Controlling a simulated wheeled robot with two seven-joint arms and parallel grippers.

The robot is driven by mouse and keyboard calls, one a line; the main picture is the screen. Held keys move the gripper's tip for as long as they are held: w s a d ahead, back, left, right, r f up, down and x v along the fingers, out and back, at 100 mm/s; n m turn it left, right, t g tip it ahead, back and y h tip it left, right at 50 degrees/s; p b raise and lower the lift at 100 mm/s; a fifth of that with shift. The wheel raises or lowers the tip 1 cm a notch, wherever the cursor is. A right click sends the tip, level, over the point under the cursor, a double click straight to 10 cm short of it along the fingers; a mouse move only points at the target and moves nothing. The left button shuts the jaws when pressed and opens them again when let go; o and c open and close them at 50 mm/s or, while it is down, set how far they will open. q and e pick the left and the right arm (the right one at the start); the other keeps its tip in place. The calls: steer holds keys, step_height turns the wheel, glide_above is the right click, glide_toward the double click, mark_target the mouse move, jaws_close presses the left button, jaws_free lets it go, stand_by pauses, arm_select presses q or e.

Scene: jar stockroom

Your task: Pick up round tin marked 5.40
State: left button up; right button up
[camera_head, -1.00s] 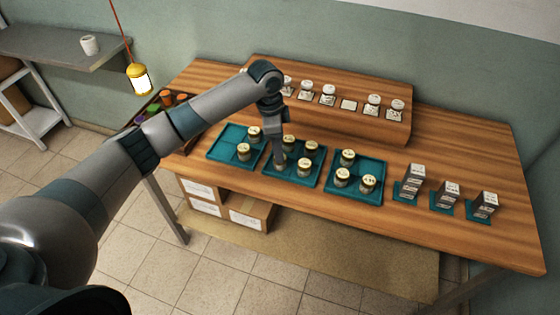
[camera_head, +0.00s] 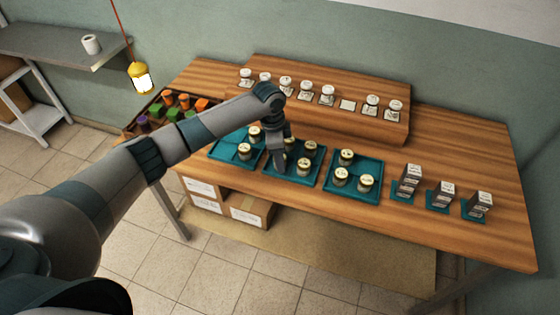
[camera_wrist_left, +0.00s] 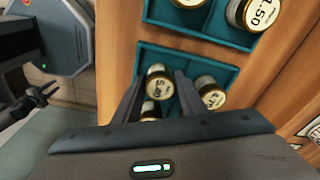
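The round tin marked 5.40 (camera_wrist_left: 158,83) stands in a teal tray (camera_wrist_left: 225,70), and its gold lid shows in the left wrist view. My left gripper (camera_wrist_left: 159,80) is open, with one finger on each side of this tin and small gaps showing. In the head view my left gripper (camera_head: 279,162) points down into the middle tray (camera_head: 267,169) and hides part of a tin there. A dark two-pronged shape at the left of the wrist view looks like my right gripper (camera_wrist_left: 48,93), open and empty, away from the tins.
Another tin (camera_wrist_left: 210,95) stands close right of the fingers, and one more (camera_wrist_left: 150,111) is partly hidden below. Other tins stand in the right tray (camera_head: 372,165) and left tray (camera_head: 222,148). White jars (camera_head: 307,88) line the raised shelf. Boxes (camera_head: 408,180) stand at the right.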

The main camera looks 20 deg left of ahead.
arm_select(q)
steer(key=c, duration=0.6)
steer(key=shift+c, duration=0.2)
steer(key=shift+r, duration=0.15)
steer(key=shift+r+b, duration=0.55)
steer(key=shift+r, duration=0.05)
step_height(320, 180, up, 2)
steer(key=shift+w+r+b, duration=0.1)
steer(key=shift+r+b, duration=0.1)
steer(key=shift+b, duration=0.5)
steer(key=w+d+r+b, duration=0.1)
steer(key=d+r+b, duration=0.1)
steer(key=d, duration=0.3)
steer(key=d+r+b, duration=0.2)
steer(key=d+r, duration=0.3)
steer(key=d, duration=0.1)
steer(key=shift+w+d, duration=0.3)
steer(key=shift+w, duration=0.1)
